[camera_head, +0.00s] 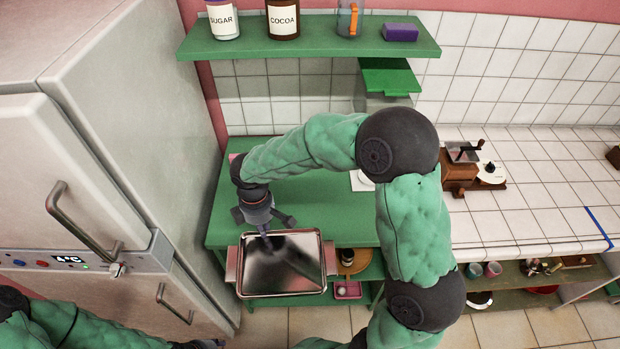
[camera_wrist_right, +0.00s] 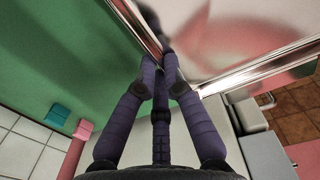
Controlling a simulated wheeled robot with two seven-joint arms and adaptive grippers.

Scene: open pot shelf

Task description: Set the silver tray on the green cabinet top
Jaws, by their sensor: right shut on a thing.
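The silver tray (camera_head: 284,284) is rectangular, with a raised rim and a dark shiny inside. In the head view it is at the front edge of the green cabinet top (camera_head: 315,208), with most of it in front of that edge. I cannot tell whether it touches the top. My right gripper (camera_head: 267,238) is shut on the tray's far rim. In the right wrist view the fingers (camera_wrist_right: 167,72) pinch the tray's bright rim (camera_wrist_right: 258,66), and the green top (camera_wrist_right: 65,55) shows to the left. My left gripper (camera_head: 203,344) is barely visible at the bottom edge; its fingers are unclear.
A steel fridge (camera_head: 130,130) stands close on the left. A green shelf (camera_head: 320,45) with jars hangs above. My right forearm crosses over the cabinet top. A brown grinder (camera_head: 460,170) stands on the white tiled counter (camera_head: 540,205) to the right. The green top's left part looks mostly clear.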

